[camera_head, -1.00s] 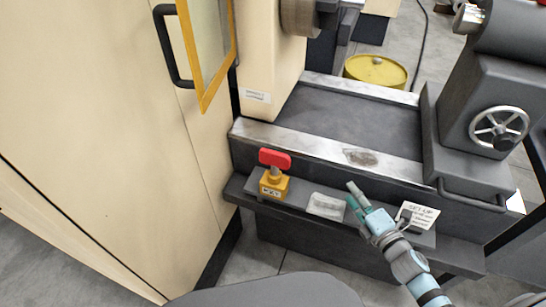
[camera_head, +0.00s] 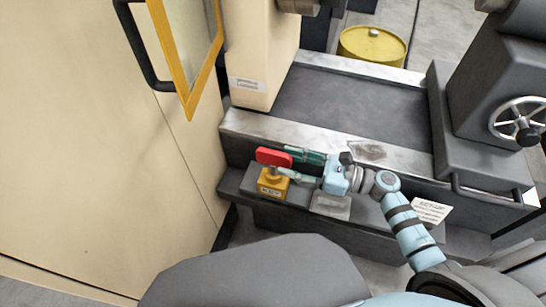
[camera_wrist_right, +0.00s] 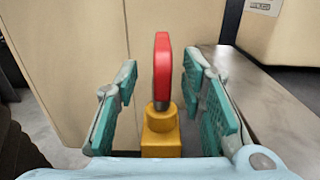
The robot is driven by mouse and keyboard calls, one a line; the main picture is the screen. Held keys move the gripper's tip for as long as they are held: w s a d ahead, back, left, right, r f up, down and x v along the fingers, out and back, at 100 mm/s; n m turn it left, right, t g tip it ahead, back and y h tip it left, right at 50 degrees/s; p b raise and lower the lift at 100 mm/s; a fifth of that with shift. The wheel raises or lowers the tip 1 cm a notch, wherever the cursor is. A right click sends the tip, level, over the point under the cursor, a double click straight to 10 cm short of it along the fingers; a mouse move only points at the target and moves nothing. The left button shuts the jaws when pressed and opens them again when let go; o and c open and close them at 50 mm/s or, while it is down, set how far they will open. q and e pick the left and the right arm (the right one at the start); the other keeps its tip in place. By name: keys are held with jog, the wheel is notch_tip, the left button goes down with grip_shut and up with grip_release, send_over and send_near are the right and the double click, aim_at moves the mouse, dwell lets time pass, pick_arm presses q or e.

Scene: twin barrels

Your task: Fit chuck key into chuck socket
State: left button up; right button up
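The chuck key has a flat red handle (camera_head: 272,156) and stands upright in a yellow holder (camera_head: 270,184) on the machine's front ledge. In the right wrist view the red handle (camera_wrist_right: 163,65) is in the middle, above the yellow holder (camera_wrist_right: 160,135). My right gripper (camera_head: 290,165) is open, reaching in from the right at the handle. Its teal fingers (camera_wrist_right: 163,95) are on either side of the handle, with a gap on both sides. The key's lower end is hidden in the holder. Only the chuck's lower edge (camera_head: 300,5) shows at the top; no socket is visible. My left gripper is out of view.
A pale block (camera_head: 331,205) sits on the ledge (camera_head: 232,185) under my right arm, with a white card (camera_head: 431,210) farther right. The yellow-framed door (camera_head: 178,75) stands at the left. A handwheel (camera_head: 520,120) is at the right. The machine bed (camera_head: 345,105) is clear.

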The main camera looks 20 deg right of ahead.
aim_at(274, 157)
jog(key=x, duration=0.5)
jog(key=shift+d+r+p, duration=0.1)
jog(key=shift+r+p, duration=0.15)
jog(key=shift+p, duration=0.15)
jog(key=shift+d, duration=0.1)
grip_shut()
